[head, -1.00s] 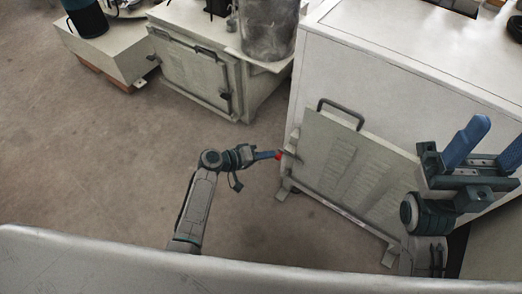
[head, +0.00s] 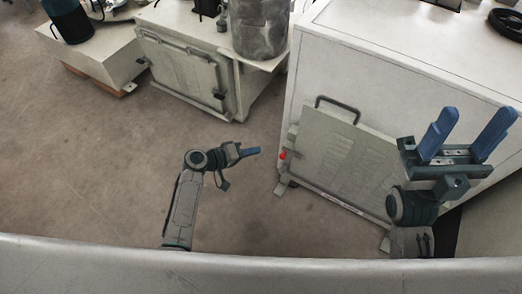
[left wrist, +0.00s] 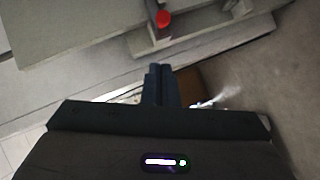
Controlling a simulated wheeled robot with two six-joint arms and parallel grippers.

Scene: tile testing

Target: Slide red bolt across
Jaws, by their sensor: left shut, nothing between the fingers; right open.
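The red bolt (head: 282,155) shows as a small red end at the left edge of the grey vented panel (head: 340,155) on the white cabinet. In the left wrist view the red end (left wrist: 163,19) is on a dark bar beyond my fingertips. My left gripper (head: 256,151) is shut and empty. It points at the bolt from the left, with a clear gap between them. My right gripper (head: 472,128) is open and empty, raised in front of the cabinet at the right.
The white cabinet (head: 400,85) fills the right side, with a dark handle (head: 338,108) above the panel. A second cabinet (head: 185,72) stands at the back left. Bare floor (head: 90,170) lies left of my left arm.

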